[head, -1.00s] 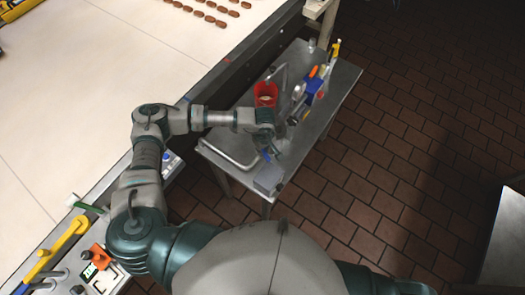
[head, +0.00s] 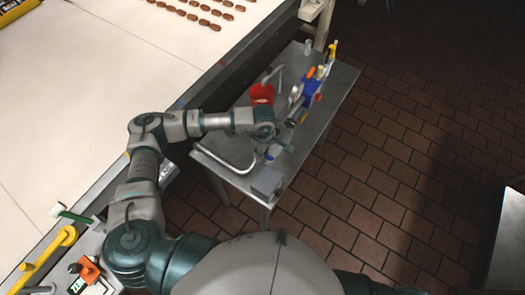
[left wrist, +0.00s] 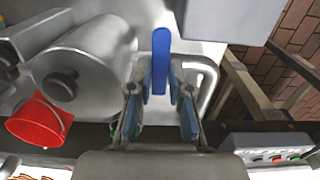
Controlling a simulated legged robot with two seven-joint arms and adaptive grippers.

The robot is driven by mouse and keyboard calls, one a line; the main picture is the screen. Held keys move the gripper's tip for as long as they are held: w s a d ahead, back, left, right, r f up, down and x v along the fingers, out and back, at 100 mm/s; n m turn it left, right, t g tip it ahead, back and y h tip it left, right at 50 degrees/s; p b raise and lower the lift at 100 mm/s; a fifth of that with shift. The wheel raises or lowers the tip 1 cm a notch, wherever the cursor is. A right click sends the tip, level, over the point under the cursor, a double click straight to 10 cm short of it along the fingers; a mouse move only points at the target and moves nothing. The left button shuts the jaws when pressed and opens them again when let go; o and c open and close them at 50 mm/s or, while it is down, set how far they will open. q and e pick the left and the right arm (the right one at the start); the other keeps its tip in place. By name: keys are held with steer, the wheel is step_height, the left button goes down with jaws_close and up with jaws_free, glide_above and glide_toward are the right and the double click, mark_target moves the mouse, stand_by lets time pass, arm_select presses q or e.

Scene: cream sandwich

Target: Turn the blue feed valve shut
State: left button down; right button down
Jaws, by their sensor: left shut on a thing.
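The blue feed valve handle (left wrist: 160,52) stands upright in the left wrist view, between the two blue-padded fingers. My left gripper (left wrist: 160,82) is shut on this handle. The valve body under the handle is mostly hidden by the gripper. My right gripper is not in view.
A red bucket (head: 262,93) and a blue device with an orange part (head: 310,86) stand farther back on the steel table (head: 335,96). A bent metal pipe (head: 230,164) and a grey box (head: 266,183) are near the gripper. The pale conveyor (head: 95,80) runs along the left.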

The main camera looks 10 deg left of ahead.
arm_select(q)
steer(key=shift+s+d+f, duration=0.1)
steer(key=c, duration=1.1)
jaws_free()
steer(key=shift+d, duration=0.1)
step_height(320, 180, up, 12)
